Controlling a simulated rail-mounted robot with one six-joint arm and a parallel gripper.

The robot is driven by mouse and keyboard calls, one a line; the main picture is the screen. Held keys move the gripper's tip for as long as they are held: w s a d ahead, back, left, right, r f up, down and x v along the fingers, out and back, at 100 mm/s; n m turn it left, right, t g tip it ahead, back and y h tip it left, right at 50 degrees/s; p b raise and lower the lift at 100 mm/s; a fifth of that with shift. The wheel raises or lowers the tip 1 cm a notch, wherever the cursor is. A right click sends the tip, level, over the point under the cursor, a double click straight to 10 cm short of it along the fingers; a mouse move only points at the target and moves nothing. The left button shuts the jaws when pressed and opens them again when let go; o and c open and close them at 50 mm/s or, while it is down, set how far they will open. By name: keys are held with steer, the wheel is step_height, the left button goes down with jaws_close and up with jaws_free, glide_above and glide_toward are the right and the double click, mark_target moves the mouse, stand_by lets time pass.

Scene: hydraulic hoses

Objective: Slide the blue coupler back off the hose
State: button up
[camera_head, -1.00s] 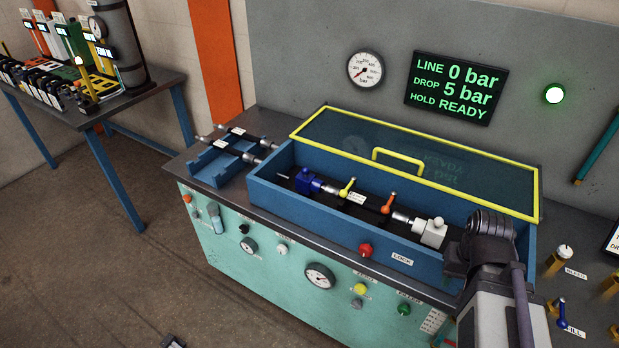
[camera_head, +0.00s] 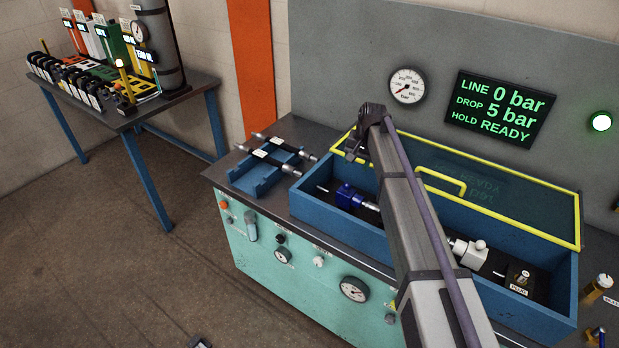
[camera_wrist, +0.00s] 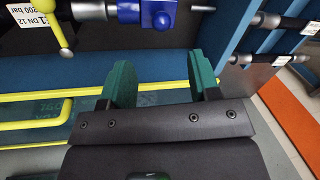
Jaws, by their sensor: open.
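The blue coupler (camera_head: 349,196) sits in the left part of the blue trough, with a thin metal rod pointing left from it. In the wrist view the blue coupler (camera_wrist: 160,12) is cut off by the top edge, beside a silver ring. The hose lies to its left there, with a white label (camera_wrist: 28,12) and a yellow lever (camera_wrist: 60,35). My gripper (camera_wrist: 163,80) is open and empty; its green fingers point toward the coupler and stay apart from it in the picture. My arm hides most of the hose in the head view.
The trough (camera_head: 525,318) has a yellow-framed lid (camera_head: 545,197) standing open behind it. A white block (camera_head: 470,253) sits at its right part. Two spare hoses lie on a blue rack (camera_head: 252,178) to the left. The display (camera_head: 500,106) reads LINE 0 bar.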

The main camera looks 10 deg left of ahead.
mark_target(348, 183)
steer(key=shift+m, duration=0.5)
steer(key=f+b, duration=0.3)
steer(key=a+f+b, duration=0.1)
steer(key=f+b, duration=0.3)
steer(key=a+f+b, duration=0.1)
steer(key=f+b, duration=0.2)
steer(key=b, duration=0.1)
steer(key=shift+w+f, duration=0.35)
steer(key=shift+f, duration=0.05)
steer(key=shift+r, duration=0.15)
jaws_close()
